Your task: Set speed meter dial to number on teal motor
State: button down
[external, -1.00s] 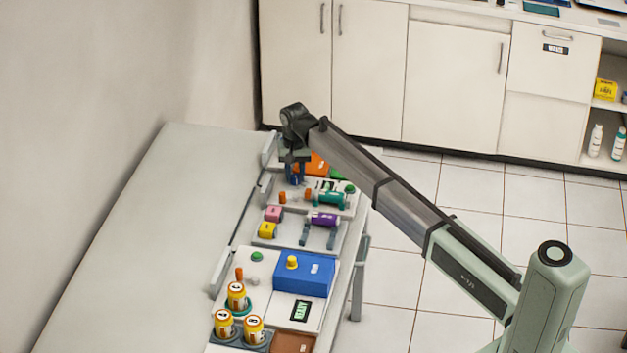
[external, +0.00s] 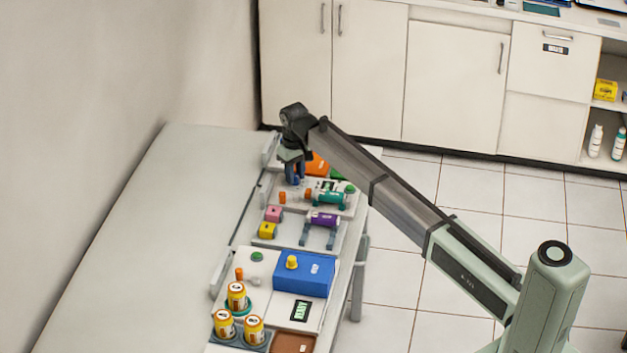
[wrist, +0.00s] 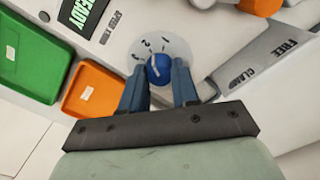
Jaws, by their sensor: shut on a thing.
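My gripper (wrist: 160,88) is shut on the blue dial knob (wrist: 158,66), with one blue-grey finger on each side of it. The knob sits in a pale round dial plate (wrist: 145,45) with numbers along its edge; a 1 and a 2 are readable, and the fingers cover part of the plate. In the external view my gripper (external: 294,178) points down at the far end of the bench, and the knob is mostly hidden there. The teal motor (external: 326,198) lies on the panel just right of and nearer than my gripper; its number is too small to read.
A READY screen (wrist: 82,14), a green tray (wrist: 35,58) and an orange tray (wrist: 92,92) lie beside the dial. A grey FREE/CLAMP lever plate (wrist: 270,55) is at the right. Purple (external: 322,219), pink (external: 273,213) and yellow (external: 267,230) parts stand nearer on the bench.

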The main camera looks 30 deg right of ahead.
jog(key=n, duration=0.4)
jog(key=shift+n, duration=2.2)
jog(key=c, duration=0.8)
grip_release()
jog(key=shift+c, duration=0.2)
jog(key=shift+r, duration=0.1)
notch_tip(320, 180, up, 14)
